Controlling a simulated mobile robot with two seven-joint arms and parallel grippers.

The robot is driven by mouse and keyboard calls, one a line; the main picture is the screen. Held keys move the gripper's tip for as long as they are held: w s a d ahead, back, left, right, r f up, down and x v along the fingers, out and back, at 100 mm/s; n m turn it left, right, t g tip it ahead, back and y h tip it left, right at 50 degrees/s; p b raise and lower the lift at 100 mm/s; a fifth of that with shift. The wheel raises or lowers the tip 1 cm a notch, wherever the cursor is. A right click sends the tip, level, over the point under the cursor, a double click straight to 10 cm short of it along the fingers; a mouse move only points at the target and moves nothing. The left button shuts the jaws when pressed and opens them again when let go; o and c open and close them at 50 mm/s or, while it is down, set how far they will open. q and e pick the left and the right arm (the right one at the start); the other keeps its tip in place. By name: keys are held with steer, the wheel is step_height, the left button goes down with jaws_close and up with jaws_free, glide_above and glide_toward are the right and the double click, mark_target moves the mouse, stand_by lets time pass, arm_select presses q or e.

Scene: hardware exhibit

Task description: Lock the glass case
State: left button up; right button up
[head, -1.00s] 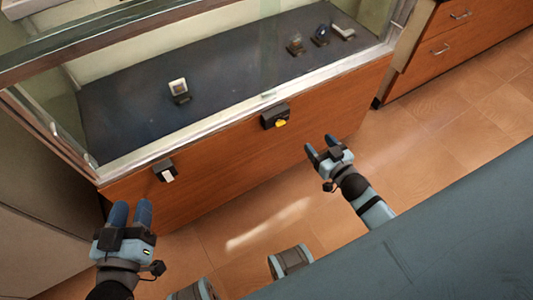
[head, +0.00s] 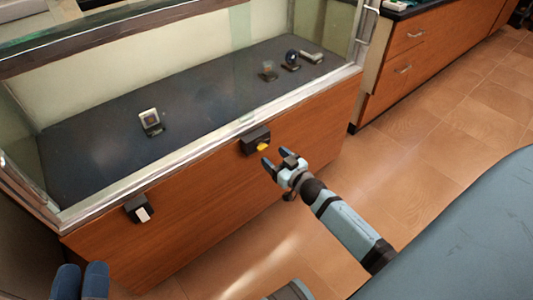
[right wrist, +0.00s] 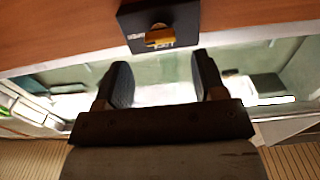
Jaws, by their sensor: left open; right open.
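The glass case (head: 190,152) has a glass front over a brown wooden base. A black lock box with a yellow knob (head: 262,147) is on the front of the base, just under the metal rim. My right gripper (head: 276,159) is open and empty, close to the knob at its lower right. In the right wrist view the yellow knob (right wrist: 159,36) is ahead, beyond the gap between the open fingers (right wrist: 158,82), and apart from them. My left gripper (head: 80,280) is open at the lower left edge, away from the case front, with only its fingers showing.
A second black box with a white tab (head: 138,209) is on the base's left part. Several small exhibits, one of them a framed chip (head: 150,120), stand on the dark floor inside the case. Wooden drawers (head: 405,60) are at the right, with open tiled floor before them.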

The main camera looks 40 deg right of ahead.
mark_target(264, 148)
arm_select(q)
steer(key=shift+f+g+b, duration=0.3)
steer(key=shift+f, duration=0.45)
arm_select(e)
steer(key=shift+w+a, duration=0.2)
steer(key=shift+w, duration=1.9)
steer(key=shift+c, duration=0.5)
steer(key=c, duration=0.8)
arm_select(q)
steer(key=shift+w+r, duration=0.1)
